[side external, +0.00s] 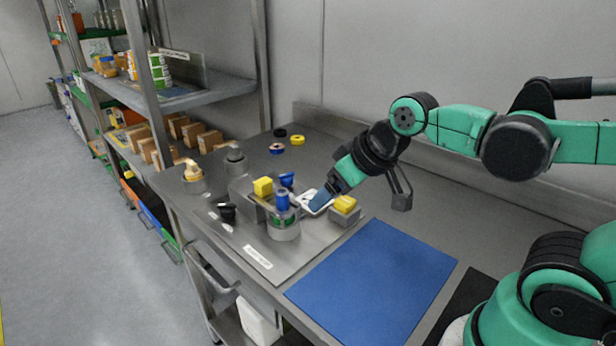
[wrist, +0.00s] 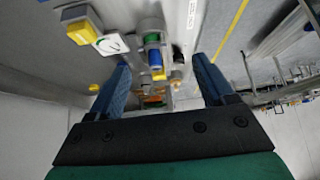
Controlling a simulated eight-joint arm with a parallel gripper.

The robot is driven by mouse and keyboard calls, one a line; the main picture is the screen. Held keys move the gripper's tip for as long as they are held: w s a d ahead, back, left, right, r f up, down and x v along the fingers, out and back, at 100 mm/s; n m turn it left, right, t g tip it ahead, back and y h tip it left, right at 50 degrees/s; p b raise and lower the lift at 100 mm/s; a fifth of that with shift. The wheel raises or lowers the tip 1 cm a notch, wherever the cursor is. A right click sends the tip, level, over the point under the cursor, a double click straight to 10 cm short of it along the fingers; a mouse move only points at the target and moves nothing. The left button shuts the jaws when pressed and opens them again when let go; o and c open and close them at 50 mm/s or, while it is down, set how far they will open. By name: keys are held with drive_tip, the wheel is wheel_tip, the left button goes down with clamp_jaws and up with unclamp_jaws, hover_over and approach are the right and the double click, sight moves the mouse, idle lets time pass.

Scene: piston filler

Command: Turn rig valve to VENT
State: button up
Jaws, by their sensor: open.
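The rig stands on a steel plate (side external: 262,253) on the bench. It has a clear cylinder with a blue top (side external: 282,201) and a green band, also in the wrist view (wrist: 155,55). A white plate (side external: 318,199) with a dark and green curved mark lies beside it, clearer in the wrist view (wrist: 110,44). A yellow piece on a grey block (side external: 345,205) sits to its right. I cannot tell which part is the valve; no VENT lettering is readable. My gripper (side external: 312,204) is open and empty, low over the white plate; contact is unclear. Its fingers (wrist: 163,68) straddle the rig in the wrist view.
A second yellow block (side external: 263,187) and a blue cap (side external: 286,179) stand close behind the cylinder. Black (side external: 227,212), tan (side external: 193,171) and grey (side external: 235,154) parts stand left. Loose rings (side external: 297,140) lie behind. The blue mat (side external: 375,280) in front is clear.

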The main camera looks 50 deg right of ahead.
idle(0.3)
drive_tip(key=n+h, duration=0.3)
drive_tip(key=n, duration=1.7)
approach(287, 178)
drive_tip(key=f+n, duration=0.1)
drive_tip(key=n, duration=0.2)
drive_tip(key=w+f+n+h, duration=0.1)
drive_tip(key=n, duration=0.1)
drive_tip(key=f+n, duration=0.1)
drive_tip(key=n, duration=0.2)
drive_tip(key=shift+w+a+n+t+h, duration=0.1)
drive_tip(key=shift+w+n+t+h, duration=0.2)
drive_tip(key=shift+t, duration=0.1)
drive_tip(key=shift+w+d+f+n, duration=0.25)
drive_tip(key=shift+w+f+n, duration=0.05)
drive_tip(key=shift+f+n, duration=0.1)
drive_tip(key=shift+x, duration=2.55)
drive_tip(key=shift+s, duration=0.1)
